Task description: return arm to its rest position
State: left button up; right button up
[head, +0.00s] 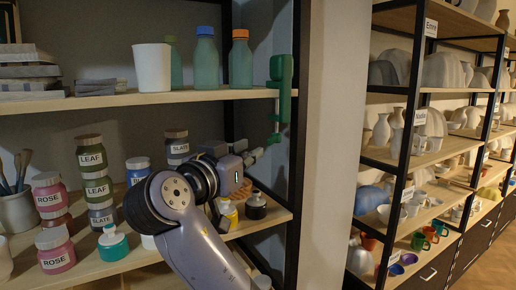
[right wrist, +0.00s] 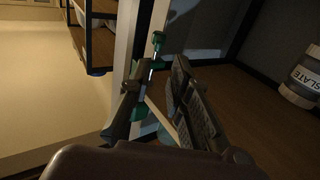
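My right arm reaches up from the bottom of the head view. Its gripper (head: 256,154) points right, in front of the shelf unit and below the upper shelf board. In the right wrist view its two dark fingers (right wrist: 153,98) stand apart, with nothing seen held between them. A green clamp-like fixture (head: 280,88) is on the right end of the upper shelf, just above and right of the fingertips. Its green parts (right wrist: 158,42) also show beyond the fingers in the right wrist view; contact is not clear. My left gripper is not in view.
The upper shelf (head: 130,99) holds a white cup (head: 152,67) and several bottles. Below stand labelled jars (head: 56,250), a teal-lidded jar (head: 113,243) and a dark-capped bottle (head: 256,206) close under the gripper. A pale post (head: 328,150) rises to the right.

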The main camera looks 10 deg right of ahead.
jog(key=shift+s+a, duration=0.35)
jog(key=shift+s, duration=0.2)
